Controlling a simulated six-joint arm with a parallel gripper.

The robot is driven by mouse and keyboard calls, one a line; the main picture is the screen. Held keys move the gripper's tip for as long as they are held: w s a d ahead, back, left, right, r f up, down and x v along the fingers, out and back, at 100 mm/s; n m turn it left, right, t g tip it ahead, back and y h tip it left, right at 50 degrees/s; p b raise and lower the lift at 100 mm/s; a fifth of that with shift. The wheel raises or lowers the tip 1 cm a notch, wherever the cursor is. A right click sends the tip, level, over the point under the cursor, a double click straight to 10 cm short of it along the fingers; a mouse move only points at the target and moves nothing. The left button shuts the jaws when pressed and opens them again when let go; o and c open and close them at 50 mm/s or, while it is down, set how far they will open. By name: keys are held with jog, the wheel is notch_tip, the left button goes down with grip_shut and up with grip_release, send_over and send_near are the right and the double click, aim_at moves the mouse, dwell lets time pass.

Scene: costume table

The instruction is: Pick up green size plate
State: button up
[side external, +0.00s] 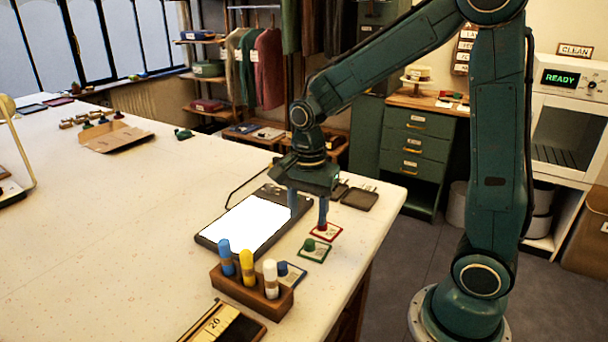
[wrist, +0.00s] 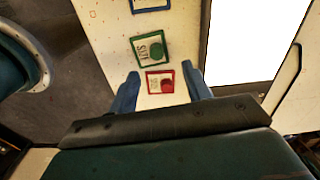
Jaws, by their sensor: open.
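The green size plate (side external: 314,250) lies flat on the table, a pale card with a green border and a round green knob. It also shows in the wrist view (wrist: 143,50), beyond my fingertips. A red-bordered plate with a red knob (side external: 327,232) lies beside it; in the wrist view this red plate (wrist: 153,82) sits between my fingers. A blue-bordered plate (side external: 292,273) lies on the other side of the green one. My gripper (side external: 308,214) points down, open and empty, above the red plate. Its blue fingers (wrist: 161,82) are spread apart.
A bright light pad (side external: 243,226) lies just left of the plates. A wooden holder (side external: 252,291) with blue, yellow and white markers stands in front, close to the blue plate. The table's edge is close on the right.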

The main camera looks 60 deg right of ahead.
aim_at(310, 241)
jog(key=shift+f, duration=0.85)
jog(key=shift+s+f, duration=0.15)
jog(key=shift+f, duration=1.15)
jog(key=shift+s+f, duration=0.1)
jog(key=shift+f, duration=1.2)
jog(key=c, duration=1.1)
